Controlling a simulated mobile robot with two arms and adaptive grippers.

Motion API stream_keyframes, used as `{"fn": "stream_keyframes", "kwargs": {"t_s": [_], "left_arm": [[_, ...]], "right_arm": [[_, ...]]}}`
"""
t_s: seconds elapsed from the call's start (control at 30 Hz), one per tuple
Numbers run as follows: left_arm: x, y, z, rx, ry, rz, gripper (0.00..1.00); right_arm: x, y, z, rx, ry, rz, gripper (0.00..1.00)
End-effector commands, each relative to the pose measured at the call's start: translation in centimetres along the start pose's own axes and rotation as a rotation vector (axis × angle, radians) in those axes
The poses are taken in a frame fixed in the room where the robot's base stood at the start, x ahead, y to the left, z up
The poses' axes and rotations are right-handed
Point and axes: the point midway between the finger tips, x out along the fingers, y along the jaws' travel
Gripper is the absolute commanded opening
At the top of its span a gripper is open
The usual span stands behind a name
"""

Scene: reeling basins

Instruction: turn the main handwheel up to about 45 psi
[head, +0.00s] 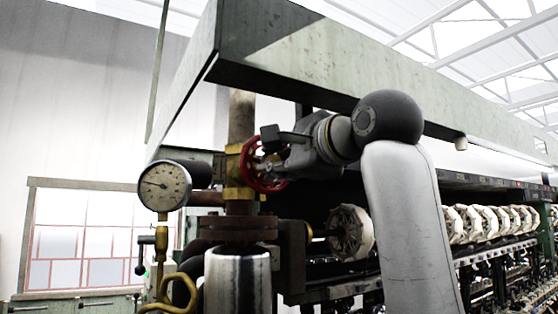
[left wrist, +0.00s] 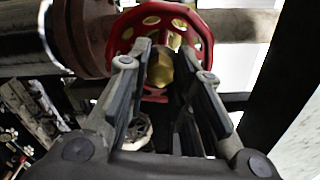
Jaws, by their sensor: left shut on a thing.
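The main handwheel (head: 256,168) is red with a spoked rim and sits on a brass valve (head: 238,192) on the upright pipe. In the left wrist view, the handwheel (left wrist: 205,40) is right at the fingertips, with its brass centre (left wrist: 161,68) between the fingers. My left gripper (head: 274,158) is shut on the handwheel; its fingers (left wrist: 166,48) partly hide the wheel. A round pressure gauge (head: 162,186) with a pale dial stands left of the valve. Its dark needle points left and slightly up; the numbers are too small to read. My right gripper is not in view.
A green metal beam (head: 330,55) runs above the valve and my arm. A row of pale reels (head: 480,222) stretches right along the machine. A shiny cylinder (head: 237,285) stands below the valve, with yellow piping (head: 178,295) beside it. Left of the gauge is open.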

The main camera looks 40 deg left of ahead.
Motion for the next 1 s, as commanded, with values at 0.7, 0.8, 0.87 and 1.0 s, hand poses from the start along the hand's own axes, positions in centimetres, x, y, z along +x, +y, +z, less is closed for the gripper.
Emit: {"fn": "stream_keyframes", "kwargs": {"t_s": [0.7, 0.8, 0.87, 1.0], "left_arm": [[0.02, 0.19, -0.09, -0.858, 0.000, 0.006, 0.00], [0.04, 0.21, -0.08, -0.940, -0.001, 0.007, 0.00], [0.04, 0.21, -0.07, -0.967, -0.001, 0.007, 0.00], [0.05, 0.23, -0.07, -0.981, -0.002, 0.007, 0.00]], "right_arm": [[0.03, 0.05, 0.00, 0.000, 0.000, 0.001, 0.00], [0.04, 0.10, 0.01, 0.000, 0.000, 0.001, 0.00], [0.04, 0.13, 0.02, 0.000, 0.000, 0.002, 0.00], [0.04, 0.21, 0.04, -0.001, -0.001, 0.002, 0.00]]}}
